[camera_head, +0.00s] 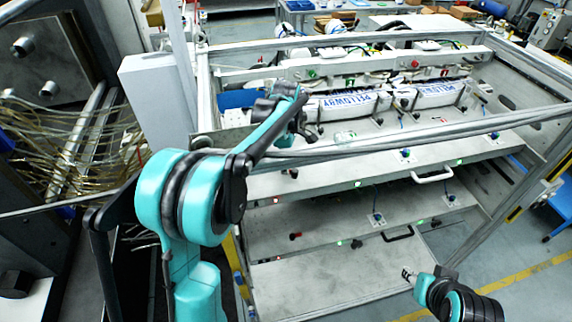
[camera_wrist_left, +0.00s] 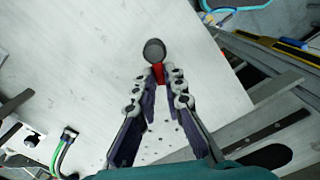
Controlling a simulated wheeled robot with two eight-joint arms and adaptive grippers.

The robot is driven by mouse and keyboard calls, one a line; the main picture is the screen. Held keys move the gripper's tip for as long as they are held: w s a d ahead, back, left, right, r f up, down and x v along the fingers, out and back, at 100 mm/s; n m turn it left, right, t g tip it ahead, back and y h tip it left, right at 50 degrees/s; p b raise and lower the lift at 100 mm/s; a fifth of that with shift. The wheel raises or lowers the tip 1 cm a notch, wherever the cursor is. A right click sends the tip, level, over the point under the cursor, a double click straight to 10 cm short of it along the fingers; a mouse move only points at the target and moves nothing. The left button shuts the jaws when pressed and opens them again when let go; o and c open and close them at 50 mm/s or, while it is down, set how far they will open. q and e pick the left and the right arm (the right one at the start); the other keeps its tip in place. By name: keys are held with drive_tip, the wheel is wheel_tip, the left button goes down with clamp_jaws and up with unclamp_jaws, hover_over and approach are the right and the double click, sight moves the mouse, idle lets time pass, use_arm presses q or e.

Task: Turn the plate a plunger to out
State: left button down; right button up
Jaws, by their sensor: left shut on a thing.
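A plunger with a dark round knob (camera_wrist_left: 155,50) and a red stem (camera_wrist_left: 158,74) stands out from a pale metal plate (camera_wrist_left: 105,60) in the left wrist view. My left gripper (camera_wrist_left: 157,84) has its fingertips closed on the red stem, just below the knob. In the head view my left gripper (camera_head: 308,132) reaches over the upper plate of the machine, and the held plunger cannot be made out there.
White bags with blue lettering (camera_head: 348,104) lie at the back. Another red-tipped plunger (camera_head: 295,236) stands on a lower plate. A metal frame bar crosses near my left gripper.

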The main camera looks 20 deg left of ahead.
use_arm(q)
drive_tip(key=c, duration=1.6)
unclamp_jaws()
wheel_tip(320, 180, up, 12)
